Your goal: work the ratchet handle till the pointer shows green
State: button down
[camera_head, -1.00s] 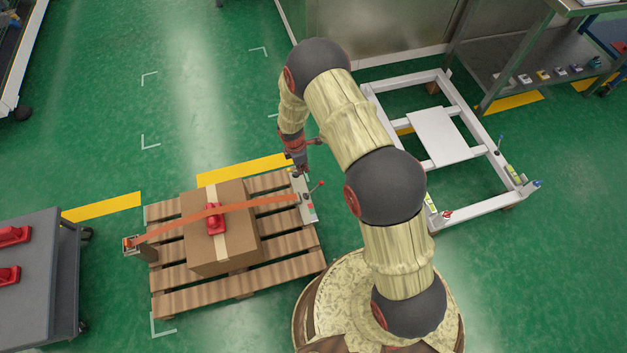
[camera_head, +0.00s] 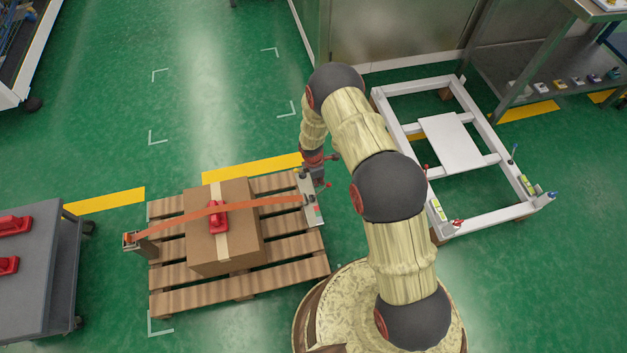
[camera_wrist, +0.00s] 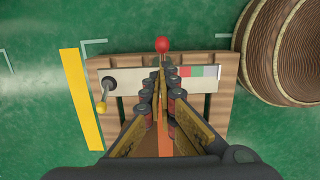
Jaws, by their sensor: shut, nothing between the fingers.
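The ratchet's light plate (camera_head: 310,205) sits at the right end of the orange strap (camera_head: 270,203) on the pallet. Its handle ends in a red ball knob (camera_head: 328,185), which also shows in the wrist view (camera_wrist: 162,44). The plate carries a colour scale (camera_wrist: 196,71) with red, green and grey bands, right of my fingers. I cannot make out the pointer or its reading. My gripper (camera_wrist: 162,74) is shut and empty, over the plate, its tips just short of the red knob in the wrist view. The fingers hide the plate's middle and part of the handle. I cannot tell whether they touch it.
A strapped cardboard box (camera_head: 222,250) stands on the wooden pallet (camera_head: 240,288). A small crank with a yellow knob (camera_wrist: 101,107) is at the plate's left end in the wrist view. A white frame (camera_head: 490,125) stands right, a grey cart (camera_head: 40,270) left. Green floor lies open behind.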

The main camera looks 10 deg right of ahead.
jog(key=shift+d+f, duration=0.35)
jog(key=shift+d, duration=0.15)
